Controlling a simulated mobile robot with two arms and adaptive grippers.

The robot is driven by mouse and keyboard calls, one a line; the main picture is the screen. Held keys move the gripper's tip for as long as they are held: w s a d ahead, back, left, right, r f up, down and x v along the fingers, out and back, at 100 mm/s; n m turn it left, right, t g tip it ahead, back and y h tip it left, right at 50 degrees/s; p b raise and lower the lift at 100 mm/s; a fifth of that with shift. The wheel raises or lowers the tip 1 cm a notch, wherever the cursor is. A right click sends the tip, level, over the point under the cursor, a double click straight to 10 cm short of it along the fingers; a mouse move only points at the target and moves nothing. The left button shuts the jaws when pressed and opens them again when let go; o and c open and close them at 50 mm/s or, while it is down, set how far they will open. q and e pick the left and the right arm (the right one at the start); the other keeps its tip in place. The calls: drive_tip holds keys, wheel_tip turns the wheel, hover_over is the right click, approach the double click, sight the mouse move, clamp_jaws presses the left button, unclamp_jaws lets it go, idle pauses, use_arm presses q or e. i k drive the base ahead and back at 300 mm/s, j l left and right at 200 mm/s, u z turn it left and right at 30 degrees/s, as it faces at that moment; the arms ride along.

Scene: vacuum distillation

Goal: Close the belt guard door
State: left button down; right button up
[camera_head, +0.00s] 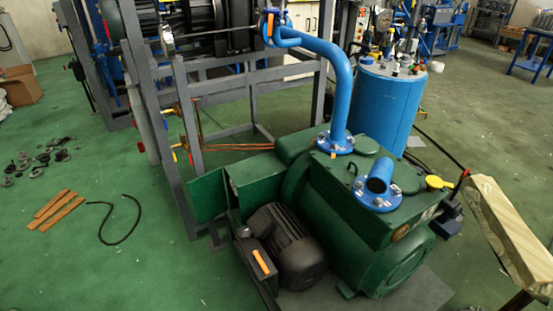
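The green vacuum pump (335,215) stands on the floor in the middle of the view, with a dark motor (287,247) in front of it. A green belt guard (256,178) is at the pump's left end. A flat green panel (208,196), which looks like the belt guard door, sticks out to the left of the guard, apparently swung open. Its hinge and any latch are too small or hidden to make out. Neither of my grippers is in view.
A grey metal frame (180,165) stands close behind the door panel. A blue pipe (340,85) rises from the pump, near a blue tank (388,105). Wooden strips (55,208) and a black hose (122,225) lie on the left floor. A pale beam-like object (510,230) is at right.

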sight(207, 191)
drive_tip(key=i+j+z, duration=0.1)
drive_tip(key=z, duration=0.85)
drive_tip(key=j+z, duration=0.35)
drive_tip(key=j, duration=0.25)
drive_tip(key=j+z, duration=0.35)
drive_tip(key=j, duration=0.25)
drive_tip(key=k+j+z, duration=0.1)
drive_tip(key=j+z, duration=0.3)
drive_tip(key=j, duration=0.2)
drive_tip(key=k+j, duration=0.1)
drive_tip(key=j, duration=0.3)
drive_tip(key=k+j+z, duration=0.1)
drive_tip(key=j, duration=0.35)
drive_tip(key=k+j, duration=0.1)
drive_tip(key=j, duration=0.3)
drive_tip(key=k+j, duration=0.1)
drive_tip(key=j, duration=0.3)
drive_tip(key=k+j+z, duration=0.1)
drive_tip(key=j, duration=0.3)
drive_tip(key=k+j, duration=0.1)
drive_tip(key=j, duration=0.3)
drive_tip(key=k+j+z, duration=0.1)
drive_tip(key=j, duration=0.3)
drive_tip(key=k+j, duration=0.15)
drive_tip(key=j, duration=0.25)
